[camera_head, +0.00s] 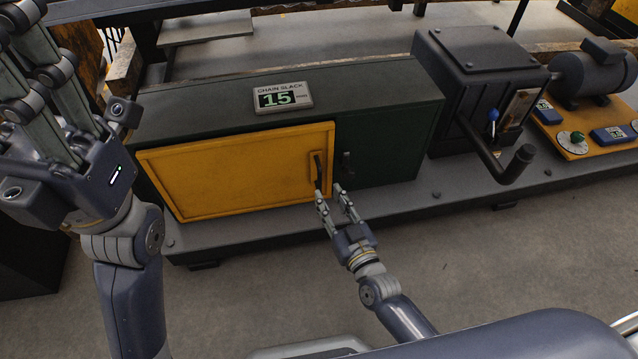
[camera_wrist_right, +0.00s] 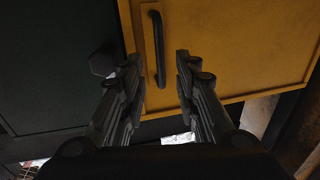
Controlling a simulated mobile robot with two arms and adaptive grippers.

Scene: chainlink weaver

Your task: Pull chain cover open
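The yellow chain cover (camera_head: 235,170) is the door on the front of a long dark green housing (camera_head: 390,115); it looks closed or nearly so. Its dark upright bar handle (camera_head: 318,170) is near its right edge and shows upright in the right wrist view (camera_wrist_right: 158,48). My right gripper (camera_head: 330,192) is open at the lower end of the handle. In the right wrist view, its fingers (camera_wrist_right: 159,75) stand apart on either side of the handle, with no clear contact. My left gripper (camera_head: 45,75) is raised at the upper left, fingers apart and empty, away from the cover.
A small dark latch (camera_head: 346,162) sits on the green panel right of the cover. A chain slack display (camera_head: 283,96) reading 15 is on top. A dark gearbox with crank (camera_head: 480,90) and a motor (camera_head: 592,72) stand right. The floor in front is clear.

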